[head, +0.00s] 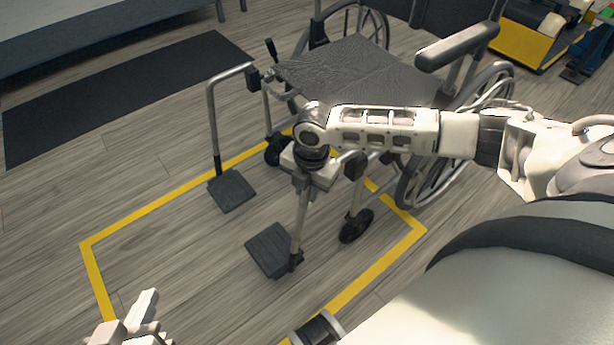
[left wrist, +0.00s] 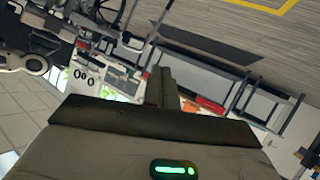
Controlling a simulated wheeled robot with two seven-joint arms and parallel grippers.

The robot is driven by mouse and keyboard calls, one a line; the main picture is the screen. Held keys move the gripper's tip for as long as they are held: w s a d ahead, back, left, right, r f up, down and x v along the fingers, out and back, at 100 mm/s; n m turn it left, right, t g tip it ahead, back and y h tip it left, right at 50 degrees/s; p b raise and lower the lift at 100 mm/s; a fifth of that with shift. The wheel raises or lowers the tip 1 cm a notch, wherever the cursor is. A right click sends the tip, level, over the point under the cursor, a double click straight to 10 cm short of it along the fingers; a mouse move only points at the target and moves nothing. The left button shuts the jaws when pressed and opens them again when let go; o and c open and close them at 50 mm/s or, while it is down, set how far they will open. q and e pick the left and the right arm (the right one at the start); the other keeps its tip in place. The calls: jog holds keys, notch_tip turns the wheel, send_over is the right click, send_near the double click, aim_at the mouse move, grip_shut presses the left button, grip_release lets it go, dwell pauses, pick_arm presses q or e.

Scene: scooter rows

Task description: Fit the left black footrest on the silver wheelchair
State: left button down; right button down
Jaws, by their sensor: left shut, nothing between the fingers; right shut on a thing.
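The silver wheelchair (head: 345,72) with a dark seat stands upright in the head view, its front toward the lower left. The left black footrest (head: 272,249) hangs upright on a silver tube near the chair's front corner. My right gripper (head: 303,180) is shut on the upper part of that tube. The gripper and wrist hide the tube's top, so I cannot tell whether it touches the frame. The other footrest (head: 231,190) hangs on its curved tube at the chair's far front corner. My left gripper (head: 140,318) is shut and empty, low at the left, apart from the chair.
Yellow floor tape (head: 150,212) outlines an area around the chair's front. A dark mat (head: 125,95) lies beyond it, near a grey bench (head: 70,35). A yellow-edged unit (head: 535,40) stands at the upper right. The floor left of the footrests is clear.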

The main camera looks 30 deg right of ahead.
jog(key=c, duration=1.2)
grip_release()
jog(key=shift+o, duration=0.2)
jog(key=shift+r, duration=0.35)
jog(key=r+p, duration=0.1)
jog(key=r, duration=0.2)
jog(key=r+p, duration=0.2)
jog(key=r, duration=0.2)
jog(key=r+p, duration=0.1)
jog(key=r, duration=0.3)
jog(key=shift+s+d+p, duration=0.2)
jog(key=shift+s+p, duration=0.1)
pick_arm(q)
jog(key=shift+s+a+r+n+g+y+p, duration=0.15)
jog(key=shift+s+a+g+y+p, duration=0.15)
jog(key=shift+a+g, duration=0.15)
jog(key=shift+s+a+n+g+y+p, duration=0.15)
jog(key=shift+s+a+g+y+p, duration=0.15)
jog(key=shift+a, duration=0.2)
pick_arm(e)
notch_tip(320, 180, up, 4)
jog(key=shift+s+d+r, duration=0.1)
jog(key=shift+s+r, duration=0.05)
